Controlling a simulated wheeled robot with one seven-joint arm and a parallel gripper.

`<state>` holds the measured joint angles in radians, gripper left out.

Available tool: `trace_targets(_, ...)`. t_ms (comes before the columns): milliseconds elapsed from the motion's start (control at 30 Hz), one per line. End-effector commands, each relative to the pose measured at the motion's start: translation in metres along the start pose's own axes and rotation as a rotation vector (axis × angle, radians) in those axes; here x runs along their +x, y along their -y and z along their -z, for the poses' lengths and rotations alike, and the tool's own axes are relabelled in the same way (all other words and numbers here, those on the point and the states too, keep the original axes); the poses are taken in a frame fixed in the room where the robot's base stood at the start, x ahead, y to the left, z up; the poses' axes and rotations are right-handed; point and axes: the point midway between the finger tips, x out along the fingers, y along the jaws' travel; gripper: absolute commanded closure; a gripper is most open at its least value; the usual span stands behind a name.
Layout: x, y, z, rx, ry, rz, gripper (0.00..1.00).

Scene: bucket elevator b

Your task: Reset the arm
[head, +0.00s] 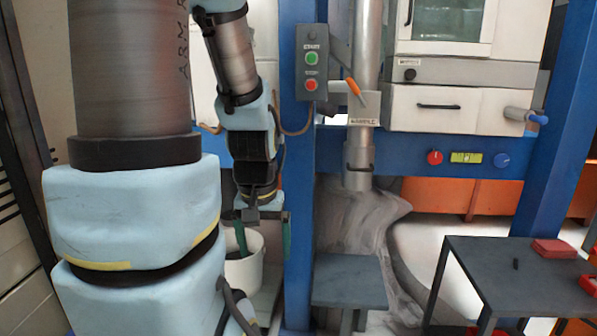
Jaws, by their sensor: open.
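My arm fills the left of the head view, with light blue covers and worn metal sections. My gripper (264,238) points down, with its two dark green fingers spread apart and nothing visible between them. It is in front of a white bucket (244,270), which it partly covers. I cannot tell whether the fingers are over the bucket's opening or only in front of it.
A blue post (298,200) stands just right of my gripper, carrying a grey start/stop box (311,62). A vertical pipe (360,150) with an orange-handled lever (354,87) hangs above a dark stand (348,280). A dark table (500,265) holds red items at right.

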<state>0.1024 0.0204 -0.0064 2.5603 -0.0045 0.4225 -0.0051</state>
Motion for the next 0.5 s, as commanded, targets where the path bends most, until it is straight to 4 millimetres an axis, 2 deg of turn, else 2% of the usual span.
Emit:
trace_targets(33,-0.033,0.000,0.005,0.000,0.000,0.000,0.07)
trace_targets(200,-0.085,0.000,0.012,0.000,0.000,0.000,0.07)
trace_targets(333,-0.116,-0.001,0.016,0.000,0.000,0.000,0.07)
trace_targets(500,-0.136,-0.001,0.019,0.000,0.000,0.000,0.07)
